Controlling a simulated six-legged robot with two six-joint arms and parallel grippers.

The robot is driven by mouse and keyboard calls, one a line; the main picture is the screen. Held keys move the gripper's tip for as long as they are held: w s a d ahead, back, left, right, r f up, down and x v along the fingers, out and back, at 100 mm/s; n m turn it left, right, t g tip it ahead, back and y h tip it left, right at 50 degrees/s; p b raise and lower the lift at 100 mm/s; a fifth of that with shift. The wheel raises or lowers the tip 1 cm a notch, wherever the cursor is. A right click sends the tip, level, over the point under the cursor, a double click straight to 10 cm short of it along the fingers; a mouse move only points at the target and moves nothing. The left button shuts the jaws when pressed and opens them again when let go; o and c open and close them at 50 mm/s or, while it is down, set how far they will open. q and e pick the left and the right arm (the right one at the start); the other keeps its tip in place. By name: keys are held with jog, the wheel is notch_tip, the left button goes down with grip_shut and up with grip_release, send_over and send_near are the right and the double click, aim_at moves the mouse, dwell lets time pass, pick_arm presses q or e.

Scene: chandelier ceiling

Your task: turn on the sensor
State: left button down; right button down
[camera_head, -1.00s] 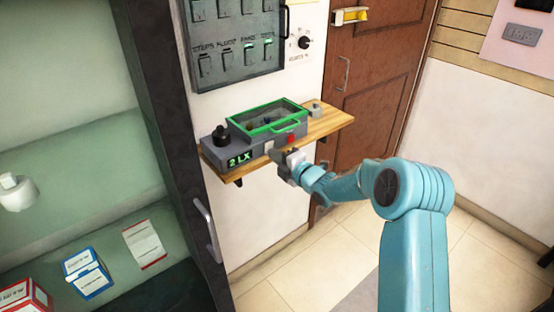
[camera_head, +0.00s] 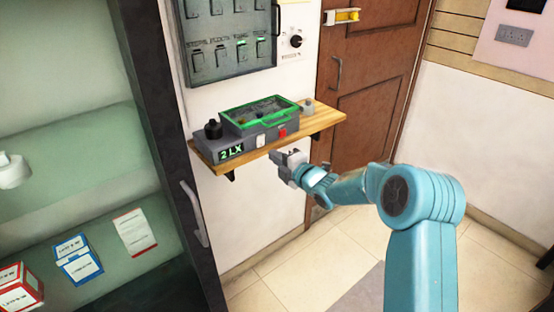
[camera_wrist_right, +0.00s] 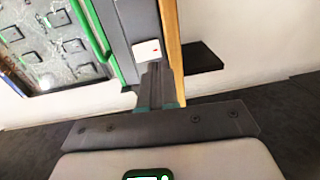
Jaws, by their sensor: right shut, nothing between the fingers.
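The sensor (camera_head: 205,149) is a grey box on a wooden wall shelf, with a lit green "2 LX" display, a black knob and a green-framed clear lid. On its front are a white switch (camera_head: 261,140) and a red button (camera_head: 282,132). My right gripper (camera_head: 278,157) is shut and empty, in front of and slightly below the shelf edge, apart from the switch in the head view. My left gripper is not in view.
The wooden shelf (camera_head: 325,119) sticks out from the wall. A grey switch panel (camera_head: 228,40) hangs above it. An open cabinet with boxes (camera_head: 78,260) stands at left. A brown door (camera_head: 365,90) is behind at right.

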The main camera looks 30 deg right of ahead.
jog(key=s+d+f+b, duration=0.1)
jog(key=s, duration=0.7)
jog(key=shift+s+f+b, duration=0.35)
jog(key=shift+s, duration=0.05)
